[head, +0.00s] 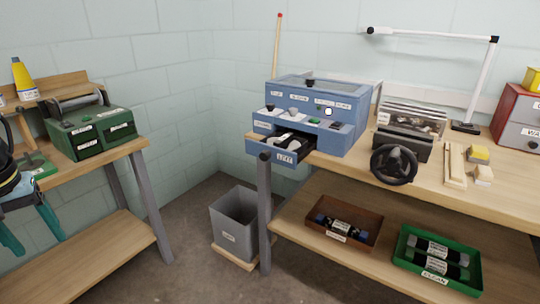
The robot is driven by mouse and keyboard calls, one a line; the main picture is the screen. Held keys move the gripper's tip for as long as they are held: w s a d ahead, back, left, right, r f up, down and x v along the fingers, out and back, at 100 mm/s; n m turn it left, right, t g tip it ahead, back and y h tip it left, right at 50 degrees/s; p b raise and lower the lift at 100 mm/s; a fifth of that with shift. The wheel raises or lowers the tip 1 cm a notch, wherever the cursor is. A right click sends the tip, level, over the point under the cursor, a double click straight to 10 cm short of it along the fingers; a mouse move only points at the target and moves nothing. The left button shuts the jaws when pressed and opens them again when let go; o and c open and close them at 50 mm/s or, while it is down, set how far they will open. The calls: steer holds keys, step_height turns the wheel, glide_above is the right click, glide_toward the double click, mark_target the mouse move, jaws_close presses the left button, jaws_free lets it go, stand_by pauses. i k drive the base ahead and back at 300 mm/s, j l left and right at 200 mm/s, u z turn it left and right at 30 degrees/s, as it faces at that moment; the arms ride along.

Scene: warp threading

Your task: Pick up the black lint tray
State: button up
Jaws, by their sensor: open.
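A black tray (299,145) with pale, fluffy-looking matter in it sits in the pulled-out front drawer (262,147) of the blue machine (330,98) on the right bench. The drawer front bears a small white label too small to read surely. The tray's lower part is hidden by the drawer walls. My gripper (30,230) is at the far left edge, partly cut off, with its teal fingers apart and nothing seen between them. It is in front of the left bench, well away from the tray.
A grey bin (236,222) stands on the floor between the benches. A black handwheel (394,164) projects right of the drawer. A grey bench post (264,215) rises just below the drawer. Brown (374,241) and green (405,258) trays occupy the lower shelf.

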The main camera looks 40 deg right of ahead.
mark_target(287, 141)
steer(key=i+l+z, duration=0.15)
steer(key=l, duration=0.3)
steer(key=i+l+z, duration=0.15)
steer(key=i+l, duration=0.15)
steer(key=l, duration=0.15)
steer(key=i+l+z, duration=0.2)
steer(key=l, duration=0.2)
